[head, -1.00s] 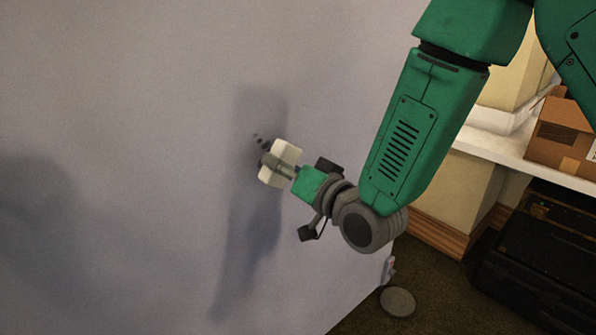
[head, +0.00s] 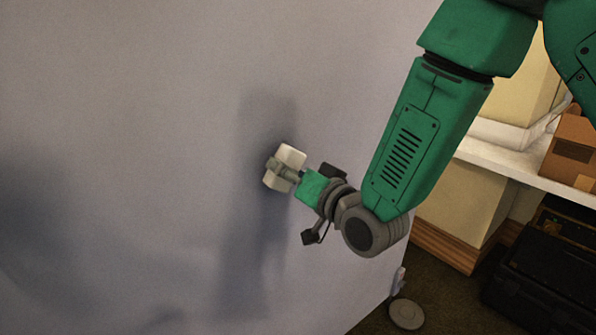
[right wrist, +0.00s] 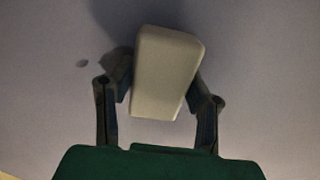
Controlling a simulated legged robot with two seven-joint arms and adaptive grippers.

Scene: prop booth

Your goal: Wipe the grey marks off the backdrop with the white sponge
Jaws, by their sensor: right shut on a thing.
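The white sponge (head: 291,155) is held in my right gripper (head: 282,171), in front of the pale grey-violet backdrop (head: 120,90). In the right wrist view the two dark fingers are shut on the sides of the sponge (right wrist: 168,72), which sits slightly tilted. I cannot tell whether the sponge touches the backdrop. No mark shows clearly in the head view; the sponge and gripper may hide some. My left gripper is not in view.
Soft dark shadows lie on the backdrop. Beyond its right edge are a white shelf (head: 520,163) with a cardboard box (head: 570,150), a black case (head: 530,270) below, and a grey disc (head: 407,314) on the dark floor. The backdrop left of the gripper is unobstructed.

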